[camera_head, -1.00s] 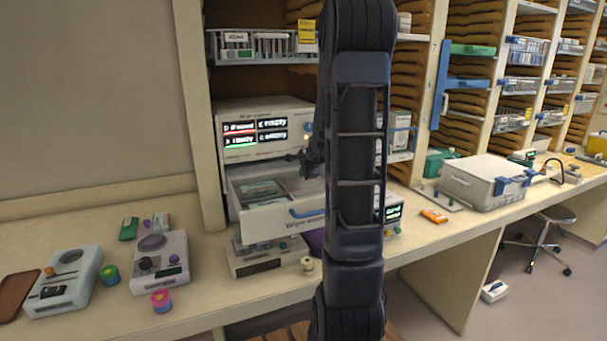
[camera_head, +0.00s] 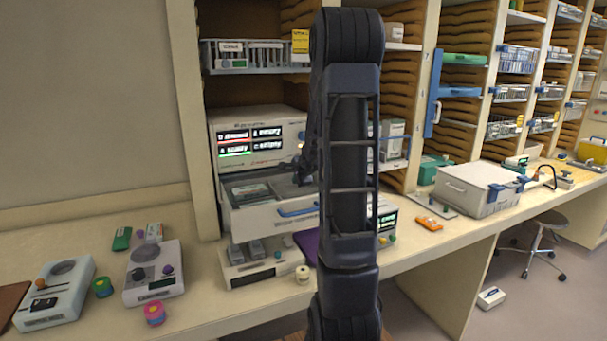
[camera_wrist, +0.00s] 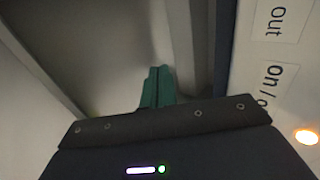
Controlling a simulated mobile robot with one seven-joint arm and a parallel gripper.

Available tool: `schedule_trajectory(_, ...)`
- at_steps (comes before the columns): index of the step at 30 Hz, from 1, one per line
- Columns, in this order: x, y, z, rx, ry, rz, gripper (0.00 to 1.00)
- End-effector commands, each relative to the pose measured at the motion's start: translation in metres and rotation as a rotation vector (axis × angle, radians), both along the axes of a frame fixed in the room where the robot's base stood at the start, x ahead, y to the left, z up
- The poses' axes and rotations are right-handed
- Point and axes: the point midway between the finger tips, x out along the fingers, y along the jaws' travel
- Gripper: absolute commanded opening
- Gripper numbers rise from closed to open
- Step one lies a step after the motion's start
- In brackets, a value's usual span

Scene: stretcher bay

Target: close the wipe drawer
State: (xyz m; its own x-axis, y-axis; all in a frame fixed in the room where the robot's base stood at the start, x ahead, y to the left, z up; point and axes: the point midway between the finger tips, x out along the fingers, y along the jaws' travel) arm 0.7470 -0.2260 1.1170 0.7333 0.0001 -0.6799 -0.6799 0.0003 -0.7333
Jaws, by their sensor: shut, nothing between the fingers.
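The drawer (camera_head: 262,220) with a white front and a blue bar handle (camera_head: 298,211) stands open below the screen of a white cabinet (camera_head: 257,118) in the head view. Packets lie inside it. My gripper (camera_head: 302,172) is beside the cabinet face, above the open drawer, partly hidden by my arm. In the wrist view its green fingertips (camera_wrist: 158,86) are together with nothing between them. Pale panels lie around them, with "Out" and "On/o" labels at the right. I cannot tell whether the fingers touch the drawer. The drawer's right end is behind my arm.
Devices (camera_head: 155,272) and small coloured jars (camera_head: 154,313) stand on the counter at left. A white unit (camera_head: 262,263) sits under the drawer. A lidded grey box (camera_head: 478,187) stands at right.

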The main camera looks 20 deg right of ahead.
Motion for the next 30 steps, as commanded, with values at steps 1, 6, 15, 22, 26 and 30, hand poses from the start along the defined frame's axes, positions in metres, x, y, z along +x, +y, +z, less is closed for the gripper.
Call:
schedule_trajectory(1,-0.007,0.000,0.000,0.000,0.000,-0.001,0.00)
schedule_trajectory(6,-0.021,0.000,0.009,-0.001,-0.002,0.001,0.00)
schedule_trajectory(15,-0.045,0.000,0.031,-0.002,-0.002,0.001,0.00)
schedule_trajectory(22,-0.065,0.000,0.049,-0.002,-0.002,0.001,0.00)
schedule_trajectory(26,-0.075,0.000,0.058,-0.001,-0.002,0.000,0.00)
schedule_trajectory(30,-0.083,0.000,0.065,-0.001,-0.001,0.001,0.00)
